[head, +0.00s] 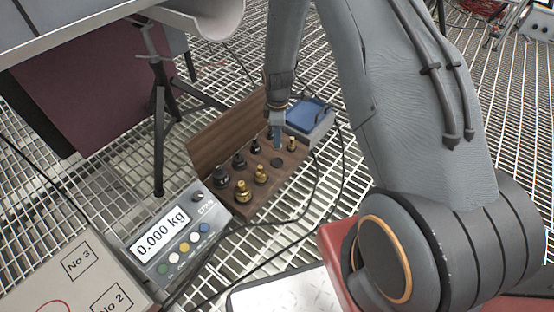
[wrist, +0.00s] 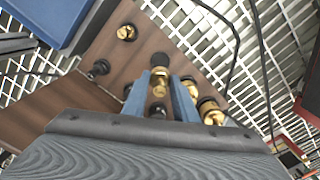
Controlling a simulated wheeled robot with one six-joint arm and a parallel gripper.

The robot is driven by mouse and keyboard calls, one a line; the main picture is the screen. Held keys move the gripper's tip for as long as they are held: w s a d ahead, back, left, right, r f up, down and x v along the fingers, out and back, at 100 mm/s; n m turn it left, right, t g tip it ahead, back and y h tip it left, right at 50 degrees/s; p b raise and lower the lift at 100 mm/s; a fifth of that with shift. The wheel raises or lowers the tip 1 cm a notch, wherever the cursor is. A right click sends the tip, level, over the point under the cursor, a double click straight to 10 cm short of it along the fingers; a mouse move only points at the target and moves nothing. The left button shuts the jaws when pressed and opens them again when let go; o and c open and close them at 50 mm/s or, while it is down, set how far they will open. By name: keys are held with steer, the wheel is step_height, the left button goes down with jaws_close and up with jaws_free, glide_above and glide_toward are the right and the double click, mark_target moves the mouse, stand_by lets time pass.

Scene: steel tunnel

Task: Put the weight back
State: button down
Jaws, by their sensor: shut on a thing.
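My gripper (wrist: 162,92) has blue fingers shut on a brass weight (wrist: 160,82) with a dark band, seen in the wrist view. In the head view the gripper (head: 277,140) hangs over the open wooden weight box (head: 235,210), and its fingers hide the held weight. A dark round spot (head: 277,162), which looks like an empty socket, lies just below the fingertips. Black weights (head: 238,160) stand in the back row. Brass weights (head: 243,192) stand in the front row, with another brass weight (head: 292,143) at the right end. I cannot tell whether the held weight touches the box.
The raised lid (head: 225,135) stands behind the weights. A blue-topped scale (head: 308,113) is close behind the box's right end. A display unit (head: 178,240) at front left reads 0.000 kg. Black cables cross the grating beside the box. A tripod leg (head: 158,140) stands left.

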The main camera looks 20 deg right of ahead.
step_height(320, 180, down, 9)
steer(key=b, duration=0.4)
steer(key=shift+r, duration=0.1)
steer(key=c, duration=1.4)
jaws_free()
steer(key=shift+c, duration=0.2)
